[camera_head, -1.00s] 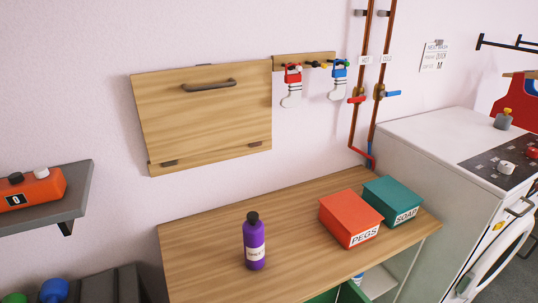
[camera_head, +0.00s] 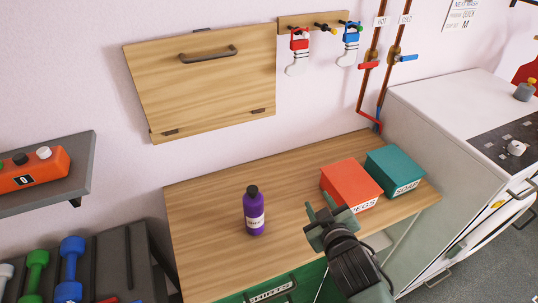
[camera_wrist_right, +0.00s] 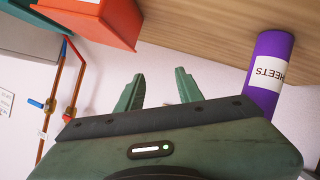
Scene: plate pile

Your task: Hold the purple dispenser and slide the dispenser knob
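The purple dispenser (camera_head: 254,212) is a bottle with a dark cap and a white label, standing upright on the wooden counter. In the right wrist view the purple dispenser (camera_wrist_right: 268,75) shows at the right side, labelled SHEETS. My right gripper (camera_head: 320,207) is at the counter's front edge, to the right of the dispenser and apart from it. In the right wrist view its two green fingers (camera_wrist_right: 158,90) are spread with nothing between them. My left gripper is not in view. I cannot make out a separate knob on the dispenser beyond its dark cap.
A red PEGS box (camera_head: 350,180) and a teal SOAP box (camera_head: 396,168) sit on the counter's right side. A green drawer labelled SHIRTS (camera_head: 268,290) is below. A shelf with an orange device (camera_head: 35,168) is at left. The counter left of the dispenser is clear.

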